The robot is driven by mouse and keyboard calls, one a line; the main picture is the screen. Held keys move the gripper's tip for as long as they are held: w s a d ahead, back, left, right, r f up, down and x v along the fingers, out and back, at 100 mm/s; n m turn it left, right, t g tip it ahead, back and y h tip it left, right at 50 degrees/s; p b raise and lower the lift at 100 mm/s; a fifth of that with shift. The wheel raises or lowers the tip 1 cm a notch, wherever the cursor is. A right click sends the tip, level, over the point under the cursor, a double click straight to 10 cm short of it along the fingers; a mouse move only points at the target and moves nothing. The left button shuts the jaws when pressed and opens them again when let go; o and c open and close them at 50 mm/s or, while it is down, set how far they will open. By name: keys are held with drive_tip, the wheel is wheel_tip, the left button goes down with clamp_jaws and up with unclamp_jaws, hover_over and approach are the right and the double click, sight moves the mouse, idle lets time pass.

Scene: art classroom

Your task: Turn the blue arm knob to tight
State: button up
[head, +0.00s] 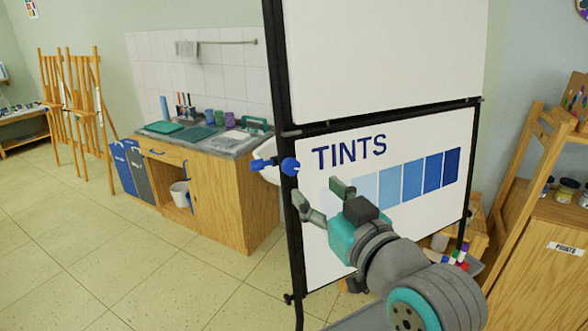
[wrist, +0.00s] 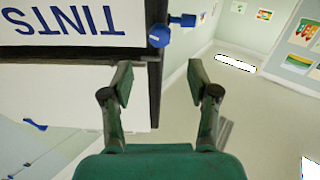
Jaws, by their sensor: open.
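A round blue knob (head: 290,166) sits on the black upright post (head: 294,230) of the easel board, beside the word TINTS. A second blue piece (head: 262,165) sticks out left of the post, joined in line with it. The wrist view, which shows the lettering upside down, has the round knob (wrist: 160,36) just beyond the fingers and the other blue piece (wrist: 183,20) beside it. My gripper (head: 316,192) is open and empty, below and right of the knob in the head view. Its fingers (wrist: 158,76) are apart and do not touch the knob. No tight marking is readable.
The white board (head: 430,150) stands close behind my gripper. A sink counter (head: 215,150) is at left, with wooden easels (head: 75,90) beyond. A wooden cabinet (head: 545,250) with paint jars is at right. Open floor (head: 110,260) lies at the front left.

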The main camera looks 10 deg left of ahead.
sight(293, 168)
drive_tip(key=x, duration=0.9)
drive_tip(key=shift+w+a, duration=0.25)
drive_tip(key=shift+w, duration=0.05)
clamp_jaws()
